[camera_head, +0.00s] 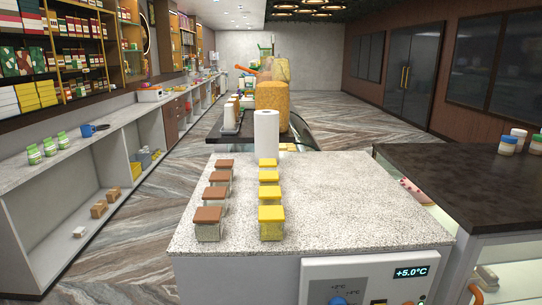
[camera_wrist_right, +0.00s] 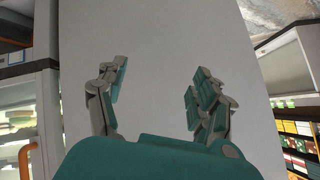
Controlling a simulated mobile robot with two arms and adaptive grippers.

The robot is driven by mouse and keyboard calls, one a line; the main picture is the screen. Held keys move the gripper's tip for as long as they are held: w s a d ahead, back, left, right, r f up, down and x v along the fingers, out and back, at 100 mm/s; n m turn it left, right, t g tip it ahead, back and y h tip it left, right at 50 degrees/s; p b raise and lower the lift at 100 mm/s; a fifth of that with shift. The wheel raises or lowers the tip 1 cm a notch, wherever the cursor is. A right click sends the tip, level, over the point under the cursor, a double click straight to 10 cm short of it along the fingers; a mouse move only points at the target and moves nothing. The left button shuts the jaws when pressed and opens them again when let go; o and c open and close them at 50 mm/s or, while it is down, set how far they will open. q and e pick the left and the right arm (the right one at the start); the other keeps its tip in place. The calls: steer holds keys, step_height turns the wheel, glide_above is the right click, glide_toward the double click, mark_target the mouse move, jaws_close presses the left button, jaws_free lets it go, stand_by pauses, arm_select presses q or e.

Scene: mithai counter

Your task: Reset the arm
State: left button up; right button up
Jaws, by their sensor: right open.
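My right gripper (camera_wrist_right: 160,90) shows in the right wrist view. Its two teal and grey fingers are spread apart with nothing between them, in front of a plain pale surface. Neither of my grippers shows in the head view. There, a speckled counter (camera_head: 345,200) stands in front of me. On it are a row of jars with brown lids (camera_head: 208,214) and a row with yellow lids (camera_head: 271,213), all upright.
A white paper roll (camera_head: 266,131) stands behind the jars. The counter's right half is clear. A dark-topped case (camera_head: 465,185) stands to the right with several small jars on it. Shelves with boxes (camera_head: 40,95) line the left wall. The striped floor between is open.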

steer(key=s+d+f+n+g+h+b, duration=0.1)
steer(key=s+d+f+n+g, duration=0.2)
steer(key=s+f, duration=0.6)
steer(key=s+d+f+n+g+h, duration=0.1)
steer(key=s+d+f+n+g, duration=0.2)
steer(key=s+f, duration=0.7)
steer(key=s+d+g, duration=0.1)
steer(key=s+g, duration=0.1)
steer(key=s, duration=0.6)
steer(key=shift+s+d+g+b, duration=0.25)
steer(key=shift+d+g+b, duration=0.05)
steer(key=shift+d+b, duration=0.1)
